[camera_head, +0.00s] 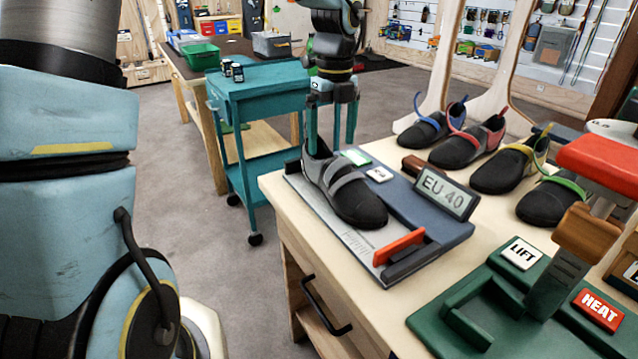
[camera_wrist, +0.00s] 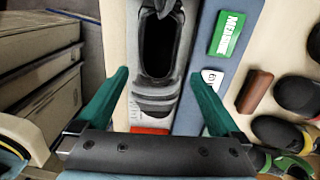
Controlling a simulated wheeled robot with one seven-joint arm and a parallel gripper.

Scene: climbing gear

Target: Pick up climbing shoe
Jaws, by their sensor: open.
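A grey and black climbing shoe (camera_head: 352,195) with straps rests on a blue-grey measuring board (camera_head: 433,232) on the light wooden bench. Its toe points toward the near side of the head view. My gripper (camera_head: 332,135) is open above the shoe's heel end, with its teal fingers pointing down. In the wrist view the shoe (camera_wrist: 157,85) lies between the two spread fingers of my gripper (camera_wrist: 158,76), nothing held. The dark shoe opening faces up. The fingers' exact height over the shoe is hard to tell.
Beside the shoe are an EU 40 display (camera_head: 446,190) and a red stop (camera_head: 399,246). Several other shoes (camera_head: 468,146) stand to the right. A green press base (camera_head: 470,310) with a red-topped part is at the front right. A teal cart (camera_head: 262,100) stands behind left.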

